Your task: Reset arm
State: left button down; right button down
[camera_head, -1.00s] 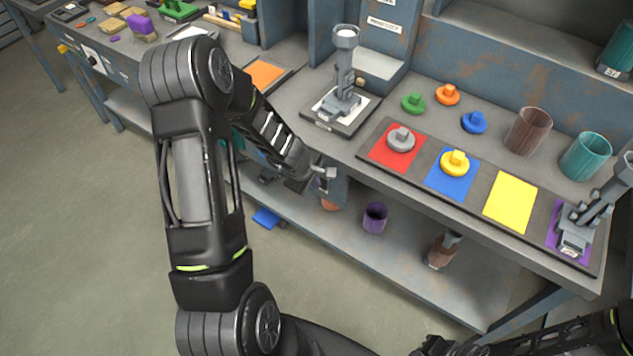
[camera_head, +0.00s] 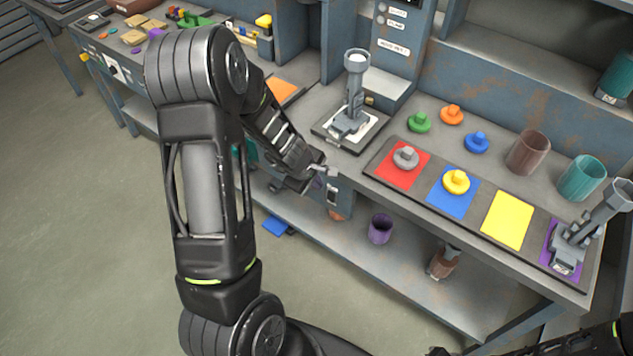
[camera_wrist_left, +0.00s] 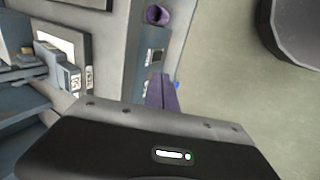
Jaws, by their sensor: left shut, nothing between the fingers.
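My left gripper (camera_head: 325,171) is shut and empty. It hangs at the bench's front edge, left of the mat with coloured squares, touching no object that I can make out. Its shut fingers (camera_wrist_left: 161,92) show in the left wrist view, pointing past the bench edge. My left arm (camera_head: 203,190) fills the left-centre of the head view. Part of my right arm (camera_head: 580,342) shows at the lower right corner, but its gripper is not in view.
A grey fixture (camera_head: 352,100) stands on a plate near my left gripper. The dark mat (camera_head: 376,170) carries grey and yellow knobs and, at its right, another grey fixture (camera_head: 570,240). Brown (camera_head: 527,152) and teal (camera_head: 581,178) cups stand behind. A purple cup (camera_head: 380,229) sits on the lower shelf.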

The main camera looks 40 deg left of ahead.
pick_arm(q)
jog(key=shift+a, duration=0.1)
jog(key=s+d+f+m+g+h, duration=0.1)
jog(key=s+d+f+m, duration=0.3)
jog(key=d, duration=0.6)
jog(key=s+d+f+m+g+h, duration=0.1)
jog(key=s+d+f+m+g, duration=0.1)
jog(key=s+d+f+m, duration=0.3)
jog(key=s+d+f+m+g+h, duration=0.1)
jog(key=s+d+f+m, duration=0.4)
jog(key=s+d, duration=0.6)
jog(key=d+m+h, duration=0.1)
jog(key=d+m, duration=0.1)
jog(key=d, duration=0.2)
jog(key=shift+s+d+g, duration=0.15)
jog(key=shift+d+g, duration=0.1)
jog(key=shift+g, duration=0.05)
